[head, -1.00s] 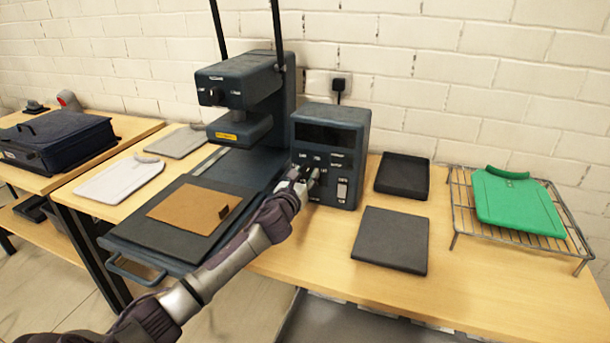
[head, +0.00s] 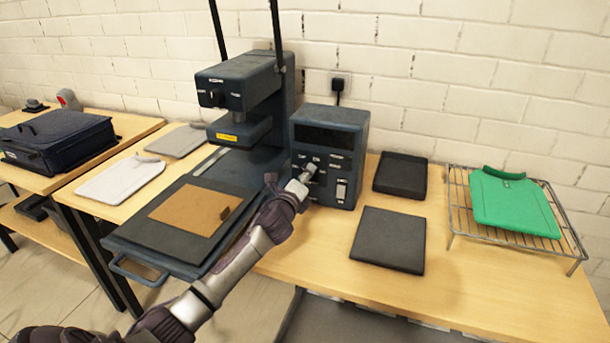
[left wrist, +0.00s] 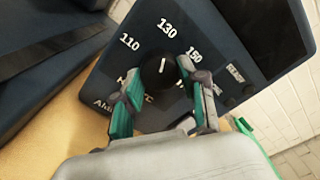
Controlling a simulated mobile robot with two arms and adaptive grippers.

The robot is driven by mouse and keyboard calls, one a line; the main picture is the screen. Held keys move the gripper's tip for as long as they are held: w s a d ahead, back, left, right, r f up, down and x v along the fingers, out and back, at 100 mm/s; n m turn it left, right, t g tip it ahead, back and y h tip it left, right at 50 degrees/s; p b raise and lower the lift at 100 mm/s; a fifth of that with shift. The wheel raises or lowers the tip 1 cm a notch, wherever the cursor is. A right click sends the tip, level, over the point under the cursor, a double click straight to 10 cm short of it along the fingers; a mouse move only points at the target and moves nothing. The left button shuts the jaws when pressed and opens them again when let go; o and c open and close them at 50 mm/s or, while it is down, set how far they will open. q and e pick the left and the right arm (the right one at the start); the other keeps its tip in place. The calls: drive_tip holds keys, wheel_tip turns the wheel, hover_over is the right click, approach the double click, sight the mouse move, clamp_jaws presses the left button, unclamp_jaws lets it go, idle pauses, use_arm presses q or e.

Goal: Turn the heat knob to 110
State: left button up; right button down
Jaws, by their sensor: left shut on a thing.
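The dark control box (head: 328,138) stands right of the heat press. In the left wrist view, its round black heat knob (left wrist: 156,76) has a white pointer mark aimed up, roughly at the 130 label. The 110 label (left wrist: 130,42) is to the left of 130 and the 150 label (left wrist: 194,55) to the right. My left gripper (head: 304,176) is at the box front, shut on the knob, with a green-padded finger on each side in the wrist view (left wrist: 164,98). The gripper covers the knob in the head view. My right gripper is out of view.
The heat press (head: 238,80) stands left of the box, with a brown piece (head: 190,210) on its lower plate. A black tray (head: 401,175) and dark pad (head: 389,240) lie to the right. A green garment (head: 513,203) rests on a wire rack (head: 455,212).

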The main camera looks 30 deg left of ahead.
use_arm(q)
drive_tip(key=n+p, duration=0.2)
drive_tip(key=n, duration=1)
drive_tip(key=shift+p, duration=0.3)
drive_tip(key=shift+n, duration=0.3)
drive_tip(key=o, duration=1.1)
drive_tip(key=shift+o, duration=0.2)
drive_tip(key=shift+r, duration=0.1)
drive_tip(key=v, duration=1.2)
drive_tip(key=shift+a, duration=0.1)
